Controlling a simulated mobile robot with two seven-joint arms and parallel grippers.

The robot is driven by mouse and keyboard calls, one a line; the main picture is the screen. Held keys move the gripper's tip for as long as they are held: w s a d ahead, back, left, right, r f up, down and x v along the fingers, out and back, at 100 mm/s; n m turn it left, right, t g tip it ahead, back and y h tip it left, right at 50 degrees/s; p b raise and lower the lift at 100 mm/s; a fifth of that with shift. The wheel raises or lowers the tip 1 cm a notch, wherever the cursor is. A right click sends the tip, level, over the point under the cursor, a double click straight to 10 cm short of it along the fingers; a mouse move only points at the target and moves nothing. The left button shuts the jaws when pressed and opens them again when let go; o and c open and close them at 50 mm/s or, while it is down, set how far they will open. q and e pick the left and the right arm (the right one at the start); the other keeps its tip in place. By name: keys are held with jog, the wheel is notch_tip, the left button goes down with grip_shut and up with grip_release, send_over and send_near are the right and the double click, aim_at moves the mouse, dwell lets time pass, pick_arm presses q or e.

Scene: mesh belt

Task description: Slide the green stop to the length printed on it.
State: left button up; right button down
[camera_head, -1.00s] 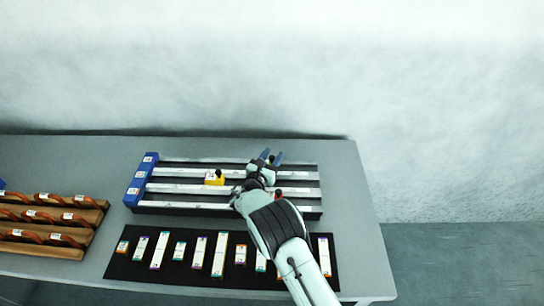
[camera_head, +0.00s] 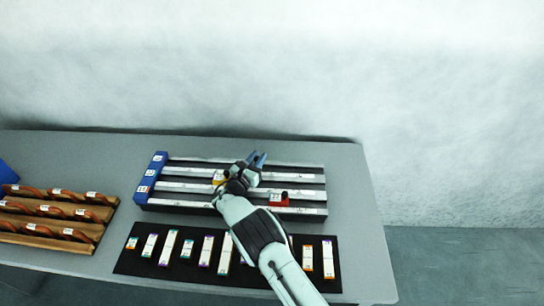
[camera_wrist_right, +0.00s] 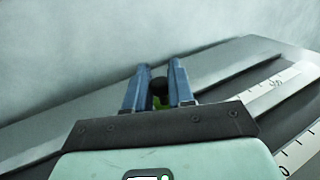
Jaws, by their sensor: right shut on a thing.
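The green stop (camera_wrist_right: 157,103) shows only as a small patch between my right gripper's fingers in the right wrist view, with its black knob (camera_wrist_right: 159,86) above it. My right gripper (camera_head: 257,158) is shut on this stop at the far rail of the rail fixture (camera_head: 315,196). In the right wrist view the blue fingers (camera_wrist_right: 157,88) stand on both sides of the knob. The number printed on the stop is hidden. A printed scale (camera_wrist_right: 268,90) runs along a nearer rail. My left gripper is not in view.
A yellow stop (camera_head: 218,178) and a red stop (camera_head: 279,199) sit on nearer rails. A blue end block (camera_head: 148,178) closes the rails' left end. A black mat (camera_head: 129,262) with several labelled strips lies in front. A wooden rack (camera_head: 46,239) stands at left.

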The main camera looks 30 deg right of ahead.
jog(key=shift+w+a+r, duration=0.1)
jog(key=shift+w+r, duration=0.05)
jog(key=shift+r, duration=0.15)
jog(key=c, duration=1.1)
grip_release()
jog(key=shift+s+f, duration=0.15)
jog(key=shift+s, duration=0.05)
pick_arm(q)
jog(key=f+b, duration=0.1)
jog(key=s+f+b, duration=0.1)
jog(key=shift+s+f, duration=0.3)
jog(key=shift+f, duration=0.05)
pick_arm(e)
jog(key=v, duration=1.3)
jog(key=shift+s+a, duration=0.1)
